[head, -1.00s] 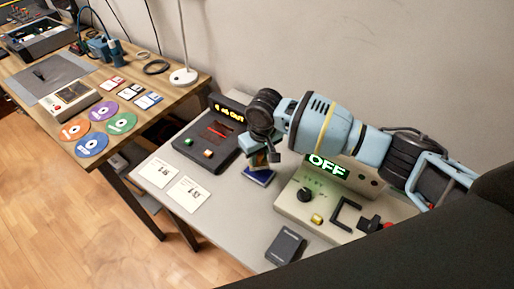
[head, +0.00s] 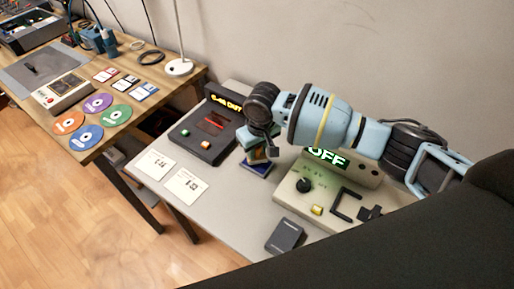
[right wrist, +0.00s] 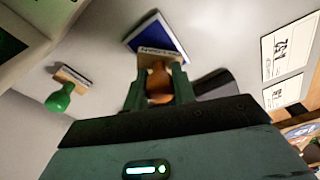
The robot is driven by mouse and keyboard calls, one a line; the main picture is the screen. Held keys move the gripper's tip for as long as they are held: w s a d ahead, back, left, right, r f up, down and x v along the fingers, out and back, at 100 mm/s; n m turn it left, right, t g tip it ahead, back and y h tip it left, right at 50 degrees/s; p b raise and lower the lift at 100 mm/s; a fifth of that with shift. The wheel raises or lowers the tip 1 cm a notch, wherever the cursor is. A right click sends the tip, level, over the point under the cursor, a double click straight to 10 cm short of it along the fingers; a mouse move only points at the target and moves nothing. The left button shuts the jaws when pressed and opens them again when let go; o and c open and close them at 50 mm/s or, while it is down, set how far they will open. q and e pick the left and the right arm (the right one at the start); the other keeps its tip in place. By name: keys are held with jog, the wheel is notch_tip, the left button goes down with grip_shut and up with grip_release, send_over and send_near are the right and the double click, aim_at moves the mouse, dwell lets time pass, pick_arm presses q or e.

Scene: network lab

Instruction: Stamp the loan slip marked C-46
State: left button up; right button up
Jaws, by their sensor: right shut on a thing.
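My right gripper (head: 257,150) is shut on a stamp with an orange-brown handle (right wrist: 159,84). In the right wrist view its pale lettered base (right wrist: 159,56) overlaps the edge of the blue ink pad (right wrist: 165,32). The blue pad (head: 256,170) lies right below the gripper in the head view; I cannot tell whether the stamp touches it. Two white loan slips, one nearer the table's left corner (head: 154,164) and one beside it (head: 185,187), lie flat; their marks are too small to read surely. A green-handled stamp (right wrist: 62,96) lies apart. My left gripper is not in view.
A black console (head: 205,138) with a lit display reading about "C-46 OUT" stands behind the slips. A beige device (head: 325,190) showing "OFF" is right of the pad. A dark box (head: 285,236) lies at the front. Grey table between slips and box is clear.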

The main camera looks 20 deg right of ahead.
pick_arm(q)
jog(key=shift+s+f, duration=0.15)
pick_arm(e)
jog(key=shift+f, duration=0.5)
dwell(0.3)
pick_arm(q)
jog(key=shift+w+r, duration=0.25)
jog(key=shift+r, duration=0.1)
pick_arm(e)
jog(key=shift+s+f, duration=0.1)
jog(key=shift+f, duration=0.05)
dwell(2.2)
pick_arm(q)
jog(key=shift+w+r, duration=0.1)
